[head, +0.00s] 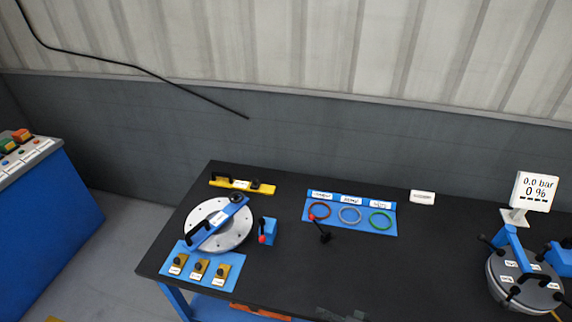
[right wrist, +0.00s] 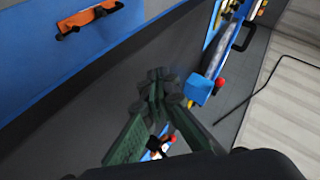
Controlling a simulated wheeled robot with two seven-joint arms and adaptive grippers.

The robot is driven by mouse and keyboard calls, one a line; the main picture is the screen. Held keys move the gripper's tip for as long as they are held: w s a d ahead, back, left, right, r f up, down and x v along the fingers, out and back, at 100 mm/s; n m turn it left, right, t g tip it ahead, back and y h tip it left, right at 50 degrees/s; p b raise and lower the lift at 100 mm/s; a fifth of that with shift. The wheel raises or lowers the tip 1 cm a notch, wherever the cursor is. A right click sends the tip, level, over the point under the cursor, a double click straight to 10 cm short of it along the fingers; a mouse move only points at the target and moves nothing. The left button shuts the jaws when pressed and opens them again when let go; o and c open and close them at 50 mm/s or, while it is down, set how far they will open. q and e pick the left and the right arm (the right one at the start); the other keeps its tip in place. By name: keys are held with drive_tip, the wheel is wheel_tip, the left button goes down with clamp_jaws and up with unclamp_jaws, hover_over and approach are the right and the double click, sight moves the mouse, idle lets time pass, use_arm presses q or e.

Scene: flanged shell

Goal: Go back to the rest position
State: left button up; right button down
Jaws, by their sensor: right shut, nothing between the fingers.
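My right gripper (head: 342,315) shows only as a dark, faint shape at the bottom edge of the head view, over the table's front part. In the right wrist view its green fingers (right wrist: 160,85) meet at the tips, shut and empty. My left gripper is not in view. The dark table (head: 275,275) carries a round pale flanged disc (head: 230,232) at its left, with a blue bar (head: 212,226) with a black handle lying across it. The gripper is apart from these, to the right of the disc.
A blue mat (head: 350,227) holds a red, a grey and a green ring. A red-tipped black lever (head: 322,230) stands at its front. A small blue block (head: 268,230) stands beside the disc. A grey round vessel (head: 520,283) with a display (head: 534,190) stands right. The table's middle right is clear.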

drive_tip(key=s+d+f+n+g+h, duration=0.3)
drive_tip(key=s+d+h, duration=0.7)
drive_tip(key=s+d, duration=1.15)
wheel_tip(320, 180, down, 30)
drive_tip(key=g, duration=0.3)
drive_tip(key=s+f, duration=1.6)
drive_tip(key=s, duration=0.3)
drive_tip(key=shift+s+f+g+y, duration=0.2)
drive_tip(key=shift+f+g+y, duration=0.1)
drive_tip(key=shift+g+y, duration=0.1)
